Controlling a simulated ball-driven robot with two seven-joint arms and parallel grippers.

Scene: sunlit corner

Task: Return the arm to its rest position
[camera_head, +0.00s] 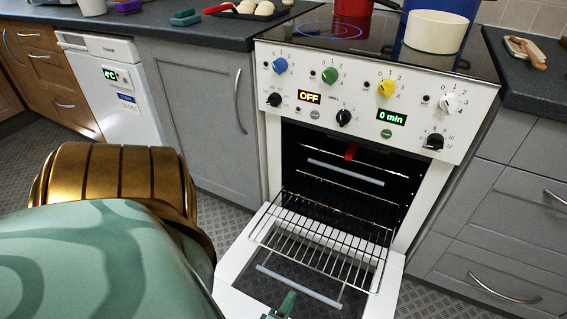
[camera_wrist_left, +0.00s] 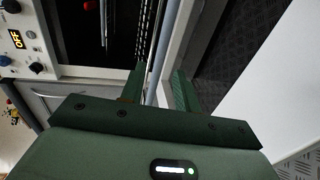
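My left arm, green with a gold joint, fills the lower left of the head view. One green finger of my left gripper (camera_head: 284,306) shows at the bottom edge, over the lowered oven door (camera_head: 233,262). In the left wrist view my left gripper (camera_wrist_left: 158,74) has its two green fingers apart. A grey bar shows in the gap between them; I cannot tell whether it touches a finger. The oven (camera_head: 345,130) is white, with its door down and a wire rack (camera_head: 325,240) pulled partly out. My right gripper is not in view.
Grey cabinets (camera_head: 197,110) and a white appliance (camera_head: 110,85) stand left of the oven. More grey drawers (camera_head: 500,240) stand to the right. A white pot (camera_head: 436,32) is on the hob. A tray with pale round items (camera_head: 246,8) lies on the left counter.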

